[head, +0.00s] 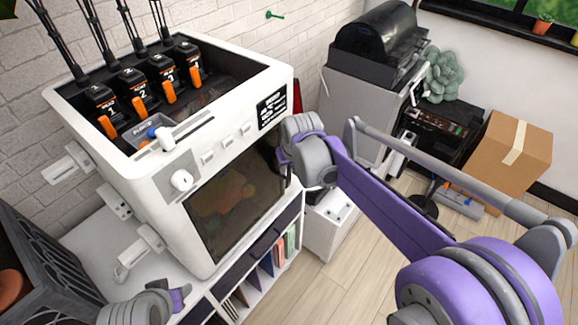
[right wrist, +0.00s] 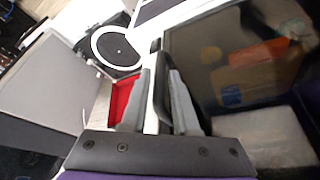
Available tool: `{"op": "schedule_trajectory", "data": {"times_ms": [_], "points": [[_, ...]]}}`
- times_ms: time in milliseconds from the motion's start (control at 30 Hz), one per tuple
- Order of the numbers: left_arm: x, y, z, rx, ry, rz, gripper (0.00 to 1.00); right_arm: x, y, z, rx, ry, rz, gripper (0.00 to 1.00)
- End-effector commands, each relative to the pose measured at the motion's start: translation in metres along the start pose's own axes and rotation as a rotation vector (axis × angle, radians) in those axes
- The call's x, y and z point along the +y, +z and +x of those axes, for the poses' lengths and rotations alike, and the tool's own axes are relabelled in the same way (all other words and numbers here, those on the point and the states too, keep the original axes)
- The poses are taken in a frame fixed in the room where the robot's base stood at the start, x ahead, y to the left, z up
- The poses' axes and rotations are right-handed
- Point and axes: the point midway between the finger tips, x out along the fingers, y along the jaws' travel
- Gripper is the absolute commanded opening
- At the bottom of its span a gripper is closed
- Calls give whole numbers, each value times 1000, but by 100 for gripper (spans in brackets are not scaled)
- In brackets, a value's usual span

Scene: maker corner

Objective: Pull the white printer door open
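The white 3D printer (head: 165,190) stands on a white shelf unit, its front facing right. Its door, with a dark see-through window (head: 235,205), looks closed; the window also fills the right of the right wrist view (right wrist: 235,75). My right gripper (head: 284,158) is at the door's right edge. In the right wrist view its two grey fingers (right wrist: 158,95) are apart, on either side of a black upright handle (right wrist: 160,85). The handle lies close to the right finger; firm contact cannot be told. My left gripper (head: 180,295) is low at the front left, partly in view, its fingers unclear.
Several filament units with orange tabs (head: 140,104) sit in the printer's top. Folders (head: 280,250) stand in the shelf below. A grey cabinet (head: 355,110) with a black-covered machine and a cardboard box (head: 508,152) stand behind. Wooden floor (head: 345,270) is clear before the shelf.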

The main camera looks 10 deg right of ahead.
Motion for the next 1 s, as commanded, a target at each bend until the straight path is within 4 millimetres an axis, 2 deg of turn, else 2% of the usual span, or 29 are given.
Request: {"op": "schedule_trajectory", "data": {"times_ms": [200,367,1000], "points": [[0,0,0,0,0,0,50,0,0,0,0,0,0,28],[0,0,0,0,0,0,50,0,0,0,0,0,0,0],[0,0,0,0,0,0,50,0,0,0,0,0,1,0]]}}
